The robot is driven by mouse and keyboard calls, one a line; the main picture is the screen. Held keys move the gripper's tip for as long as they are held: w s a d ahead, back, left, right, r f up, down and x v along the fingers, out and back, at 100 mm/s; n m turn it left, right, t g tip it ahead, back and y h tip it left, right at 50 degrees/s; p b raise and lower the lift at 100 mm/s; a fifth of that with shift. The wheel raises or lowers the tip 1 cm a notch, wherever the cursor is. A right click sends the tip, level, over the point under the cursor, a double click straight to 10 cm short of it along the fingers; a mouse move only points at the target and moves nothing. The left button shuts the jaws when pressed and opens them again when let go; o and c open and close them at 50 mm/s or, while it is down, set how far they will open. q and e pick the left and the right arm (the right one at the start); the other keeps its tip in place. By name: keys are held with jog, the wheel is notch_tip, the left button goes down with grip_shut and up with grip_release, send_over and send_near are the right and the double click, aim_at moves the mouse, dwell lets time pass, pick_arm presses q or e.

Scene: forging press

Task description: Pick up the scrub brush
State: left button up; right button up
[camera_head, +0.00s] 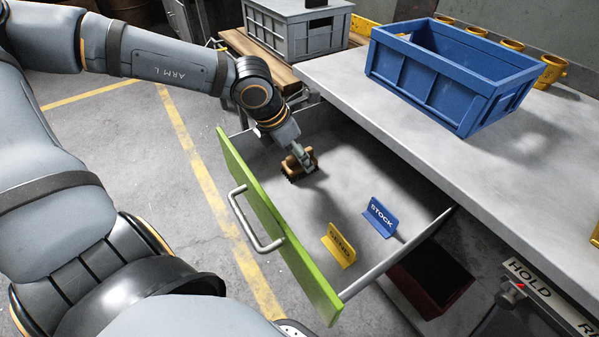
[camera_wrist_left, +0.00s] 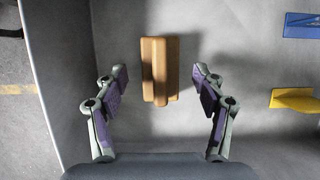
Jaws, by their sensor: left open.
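The scrub brush (camera_head: 299,163) has a brown wooden back and dark bristles. It lies on the floor of the open drawer (camera_head: 330,215), towards the drawer's far left part. My left gripper (camera_head: 304,158) is down at the brush. In the left wrist view the brush (camera_wrist_left: 160,70) lies lengthwise between the two fingers of my left gripper (camera_wrist_left: 160,88). The fingers are spread, with a gap on each side of the brush. My right gripper is in neither view.
A yellow sign (camera_head: 339,246) and a blue STOCK sign (camera_head: 381,217) stand in the drawer. The green drawer front (camera_head: 270,225) has a metal handle. A blue crate (camera_head: 450,75) stands on the worktop. A grey crate (camera_head: 297,28) stands behind.

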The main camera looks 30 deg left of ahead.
pick_arm(q)
jog(key=shift+x, duration=1)
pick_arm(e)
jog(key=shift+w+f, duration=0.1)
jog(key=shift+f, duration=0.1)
